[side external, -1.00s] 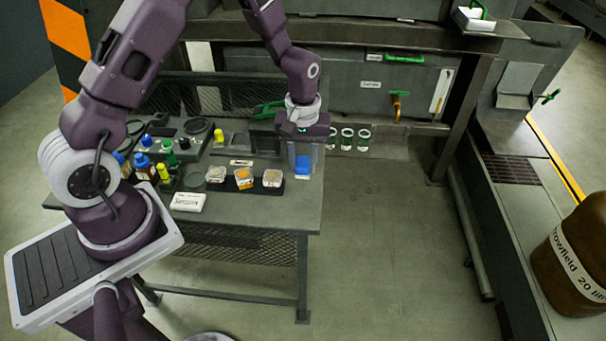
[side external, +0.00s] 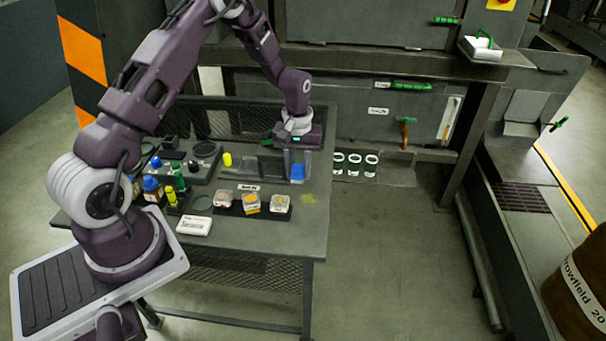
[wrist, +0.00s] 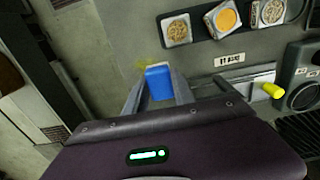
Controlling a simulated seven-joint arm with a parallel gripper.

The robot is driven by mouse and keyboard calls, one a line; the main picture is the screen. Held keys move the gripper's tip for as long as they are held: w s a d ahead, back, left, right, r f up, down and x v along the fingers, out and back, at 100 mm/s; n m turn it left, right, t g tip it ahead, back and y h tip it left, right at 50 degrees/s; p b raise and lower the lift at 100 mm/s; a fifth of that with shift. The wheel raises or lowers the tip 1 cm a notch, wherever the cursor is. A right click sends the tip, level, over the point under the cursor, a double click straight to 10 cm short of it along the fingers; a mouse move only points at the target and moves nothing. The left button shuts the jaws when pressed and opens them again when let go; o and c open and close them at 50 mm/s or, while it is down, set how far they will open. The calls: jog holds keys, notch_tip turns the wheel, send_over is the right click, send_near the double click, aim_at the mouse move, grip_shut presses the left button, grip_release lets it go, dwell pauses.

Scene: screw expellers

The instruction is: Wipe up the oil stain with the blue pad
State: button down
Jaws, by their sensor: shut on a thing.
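My gripper (side external: 297,172) is shut on the blue pad (side external: 298,174), near the right edge of the workbench (side external: 262,232). In the wrist view the blue pad (wrist: 159,84) sits between the two fingers (wrist: 157,95). The oil stain (side external: 309,198) is a faint yellowish patch on the bench top, right of the sample containers and nearer the front than the pad. In the wrist view the stain (wrist: 143,66) shows just beyond the pad, partly hidden by it. I cannot tell whether the pad touches the bench.
A dark tray holds three small sample containers (side external: 251,203) left of the stain. A white box (side external: 194,225) lies at the front. Bottles (side external: 152,187) and a yellow-capped item (side external: 227,159) stand further left. Three white-rimmed jars (side external: 355,165) are beyond the bench's right edge.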

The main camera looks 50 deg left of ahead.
send_over(298, 198)
jog(key=shift+d+f, duration=0.1)
jog(key=shift+f, duration=2.75)
jog(key=shift+w+d+f, duration=0.15)
jog(key=shift+w+f, duration=0.05)
jog(key=shift+f, duration=0.3)
jog(key=shift+w+d+f, duration=0.15)
jog(key=shift+w+f, duration=0.05)
jog(key=shift+f, duration=0.3)
jog(key=shift+w+d, duration=2.15)
jog(key=shift+s+a, duration=2.55)
jog(key=shift+s, duration=0.05)
jog(key=shift+w+r, duration=0.1)
jog(key=shift+r, duration=3.95)
jog(key=shift+d+f, duration=0.1)
jog(key=shift+f, duration=0.1)
